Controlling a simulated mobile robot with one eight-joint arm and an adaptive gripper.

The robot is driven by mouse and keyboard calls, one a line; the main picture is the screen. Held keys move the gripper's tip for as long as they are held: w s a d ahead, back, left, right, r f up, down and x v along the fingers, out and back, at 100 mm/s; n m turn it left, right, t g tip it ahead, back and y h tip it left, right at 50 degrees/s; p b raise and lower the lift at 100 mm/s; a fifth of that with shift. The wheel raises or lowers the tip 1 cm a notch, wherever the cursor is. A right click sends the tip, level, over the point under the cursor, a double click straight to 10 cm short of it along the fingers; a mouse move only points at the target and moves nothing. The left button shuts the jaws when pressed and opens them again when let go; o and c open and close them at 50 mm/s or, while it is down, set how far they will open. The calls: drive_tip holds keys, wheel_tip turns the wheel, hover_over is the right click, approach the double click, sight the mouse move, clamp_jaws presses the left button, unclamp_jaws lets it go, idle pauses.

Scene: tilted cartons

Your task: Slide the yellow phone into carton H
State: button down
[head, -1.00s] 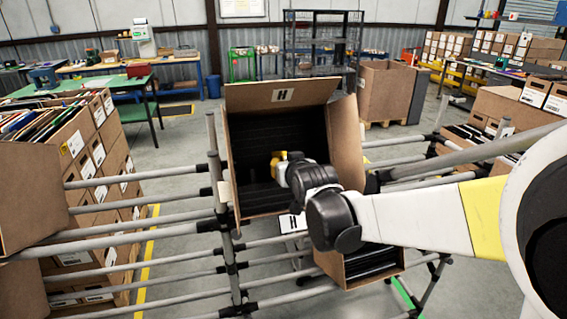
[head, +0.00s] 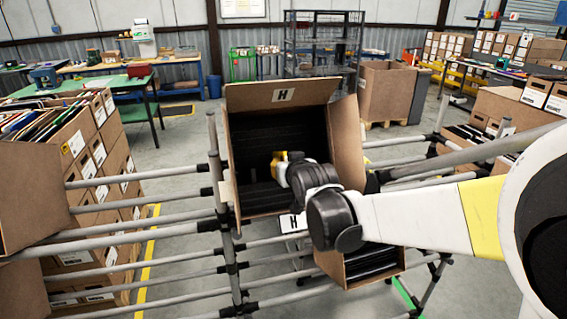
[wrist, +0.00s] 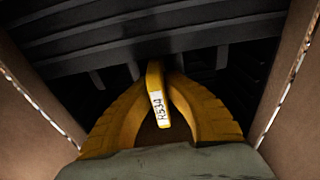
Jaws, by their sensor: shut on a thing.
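Carton H (head: 340,140) is a tilted brown box on the pipe rack, its open side towards me and its raised flap marked H. Its inside is black and ribbed. My gripper (head: 279,163) is inside the carton's mouth. In the wrist view my gripper (wrist: 160,95) has yellow fingers shut on the yellow phone (wrist: 154,78), which stands edge-on with a white label reading R534. The phone's far end is near the dark ribs; I cannot tell whether it touches them. In the head view the phone cannot be told apart from the yellow fingers.
The carton's brown side walls (wrist: 296,125) stand on both sides of my gripper. A smaller carton (head: 360,266) with dark contents sits below carton H. Grey rack pipes (head: 140,180) run left and right. A carton of folders (head: 40,150) is at the left.

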drive_tip(key=c, duration=1.5)
unclamp_jaws()
drive_tip(key=shift+c, duration=0.2)
drive_tip(key=shift+s, duration=0.1)
drive_tip(key=r+p+v, duration=0.1)
drive_tip(key=p+v, duration=0.3)
drive_tip(key=v, duration=0.4)
